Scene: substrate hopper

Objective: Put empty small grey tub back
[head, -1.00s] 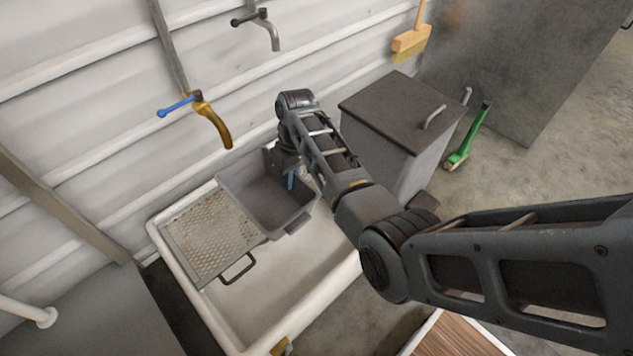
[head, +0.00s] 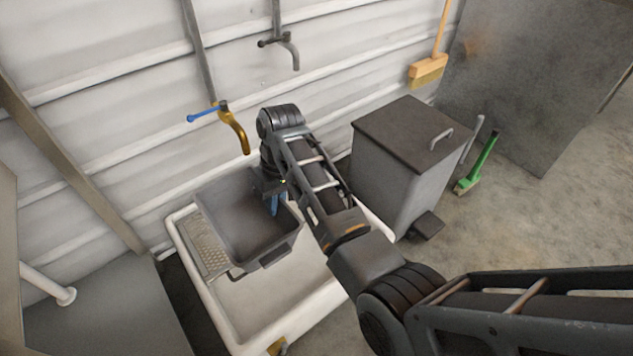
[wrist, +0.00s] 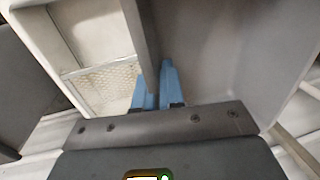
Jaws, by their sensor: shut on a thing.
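The small grey tub (head: 236,218) is held over the white sink, and its visible inside is empty. My gripper (head: 274,204) is at the tub's right side, its blue fingers shut on the tub wall. In the wrist view, my gripper's blue fingers (wrist: 158,88) pinch the rim of the grey tub (wrist: 225,50), one on each side of the wall. The tub is slightly tilted in the head view and hides much of the perforated metal drainer (head: 205,248) beneath it.
The white sink (head: 290,300) has a bare basin in front of the tub. A brass tap with a blue lever (head: 233,128) hangs close above the tub at the wall. A grey pedal bin (head: 395,165) stands right of the sink. A green brush (head: 477,167) is beyond it.

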